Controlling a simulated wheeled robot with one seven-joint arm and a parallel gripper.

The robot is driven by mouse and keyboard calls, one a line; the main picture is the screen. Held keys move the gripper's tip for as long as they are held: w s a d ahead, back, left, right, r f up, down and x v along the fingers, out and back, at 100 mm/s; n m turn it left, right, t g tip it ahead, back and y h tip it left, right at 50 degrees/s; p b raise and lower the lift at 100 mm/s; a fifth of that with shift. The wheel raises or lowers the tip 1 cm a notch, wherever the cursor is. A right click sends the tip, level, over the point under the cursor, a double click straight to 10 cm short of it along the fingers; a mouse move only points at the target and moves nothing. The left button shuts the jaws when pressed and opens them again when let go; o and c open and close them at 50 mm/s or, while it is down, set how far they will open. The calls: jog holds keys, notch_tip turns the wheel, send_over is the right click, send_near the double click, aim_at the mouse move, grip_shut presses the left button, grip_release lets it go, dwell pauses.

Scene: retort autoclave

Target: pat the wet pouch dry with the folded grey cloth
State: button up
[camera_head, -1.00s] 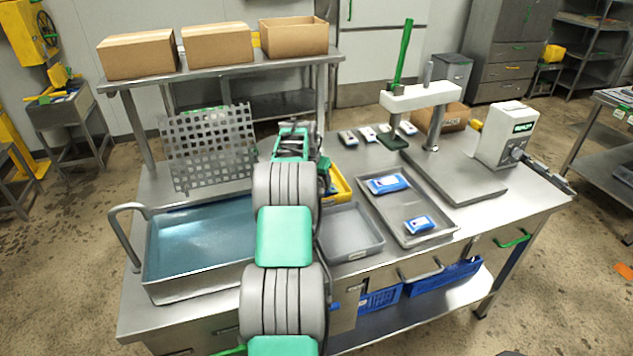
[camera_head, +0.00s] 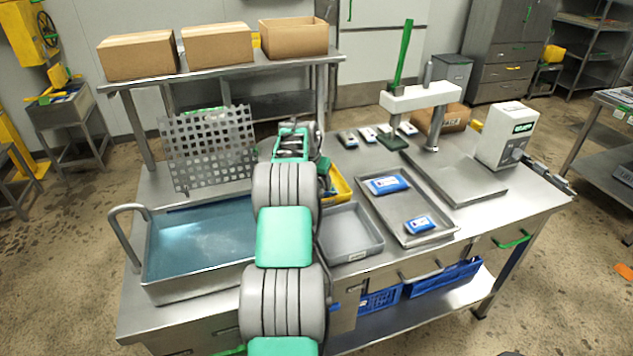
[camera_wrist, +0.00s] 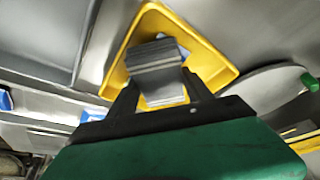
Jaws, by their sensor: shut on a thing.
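My gripper (camera_wrist: 160,92) is shut on the folded grey cloth (camera_wrist: 154,55) in the wrist view. The cloth shows as stacked grey layers between the fingers. It is over the yellow tray (camera_wrist: 213,62); whether it touches the tray's floor I cannot tell. In the head view my arm hides the gripper and the cloth, and part of the yellow tray (camera_head: 341,186) shows beside it. Two blue-and-white pouches, one farther back (camera_head: 387,185) and one nearer (camera_head: 419,224), lie apart in a metal tray (camera_head: 408,206). Which one is wet I cannot tell.
A grey bin (camera_head: 350,232) stands between my arm and the metal tray. A water basin (camera_head: 200,240) is at left, with a perforated plate (camera_head: 208,148) behind it. A press-like device (camera_head: 420,97) and a white box-shaped machine (camera_head: 507,135) stand at right.

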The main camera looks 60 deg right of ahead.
jog(key=shift+r+p, duration=1.8)
jog(key=shift+r, duration=1.65)
jog(key=shift+w, duration=0.1)
